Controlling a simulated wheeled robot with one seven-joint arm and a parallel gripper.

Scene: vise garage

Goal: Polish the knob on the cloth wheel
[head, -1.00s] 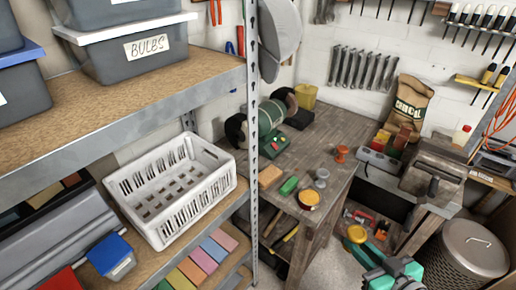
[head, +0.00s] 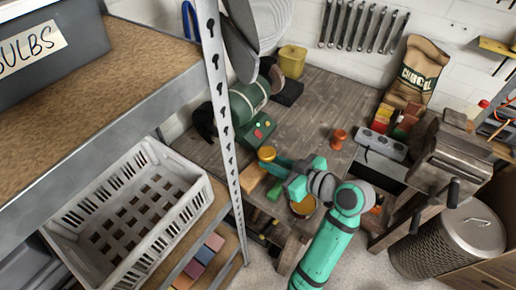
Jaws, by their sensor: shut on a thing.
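My gripper (head: 274,160) reaches left over the workbench and is shut on a round brass-yellow knob (head: 266,154) at its tip. The knob is just below and right of the green control box (head: 257,131), with its coloured buttons. The green polishing machine (head: 248,96) stands behind it at the back left of the bench. One dark wheel (head: 205,121) shows at its left end, partly behind the shelf post. Another wheel (head: 276,77) shows at its right end. I cannot tell which is cloth. The knob looks apart from both wheels.
A tan block (head: 251,178), a green block (head: 274,191) and a round tin (head: 304,206) lie near the bench front, close to my arm. An orange piece (head: 338,137) stands to the right. The bench middle is clear.

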